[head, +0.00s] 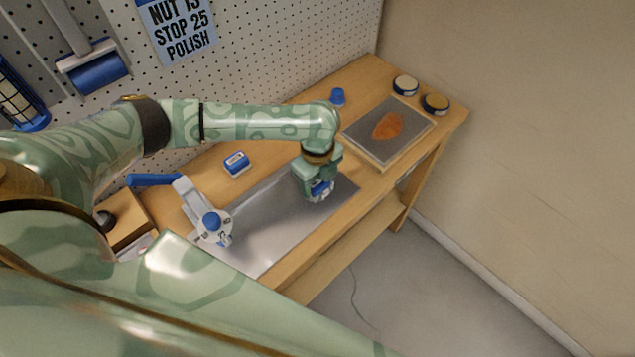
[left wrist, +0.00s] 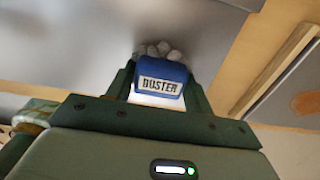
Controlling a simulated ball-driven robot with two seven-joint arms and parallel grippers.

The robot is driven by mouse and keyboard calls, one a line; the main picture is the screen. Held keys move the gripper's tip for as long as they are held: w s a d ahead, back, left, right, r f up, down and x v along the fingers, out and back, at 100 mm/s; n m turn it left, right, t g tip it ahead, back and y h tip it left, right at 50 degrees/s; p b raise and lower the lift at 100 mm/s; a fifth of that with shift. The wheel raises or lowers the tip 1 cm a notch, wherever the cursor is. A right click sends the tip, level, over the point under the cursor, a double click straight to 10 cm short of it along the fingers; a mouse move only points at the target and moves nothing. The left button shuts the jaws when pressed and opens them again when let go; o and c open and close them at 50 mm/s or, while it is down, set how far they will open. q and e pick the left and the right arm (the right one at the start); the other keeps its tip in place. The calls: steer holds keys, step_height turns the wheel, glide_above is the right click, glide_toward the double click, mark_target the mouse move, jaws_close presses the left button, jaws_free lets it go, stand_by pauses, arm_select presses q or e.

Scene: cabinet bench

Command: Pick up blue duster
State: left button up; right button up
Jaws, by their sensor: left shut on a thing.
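The blue duster (head: 322,187) is between the fingers of my left gripper (head: 319,192), over the right part of the grey metal sheet on the bench. In the left wrist view the duster (left wrist: 162,83) is a blue block with a white label reading "DUSTER" and grey fluffy tufts at its far end. The gripper's two fingers close on its left and right sides. I cannot tell whether the tufts touch the metal sheet. My right gripper is not in view.
A blue-and-white block (head: 236,163) lies behind the metal sheet (head: 276,222). A framed panel with an orange patch (head: 389,126), two round tins (head: 405,85) and a blue cup (head: 337,96) are right.

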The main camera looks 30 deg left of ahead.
arm_select(q)
steer(key=shift+r, duration=0.1)
steer(key=shift+r, duration=0.25)
step_height(320, 180, up, 2)
steer(key=shift+w+r+p, duration=0.1)
steer(key=shift+r+p, duration=0.15)
steer(key=shift+p, duration=0.5)
steer(key=s+d+r+p, duration=0.6)
steer(key=s+r, duration=0.3)
steer(key=s, duration=0.4)
steer(key=shift+r, duration=0.4)
steer(key=shift+w, duration=0.1)
steer(key=shift+o, duration=1)
steer(key=shift+c, duration=0.5)
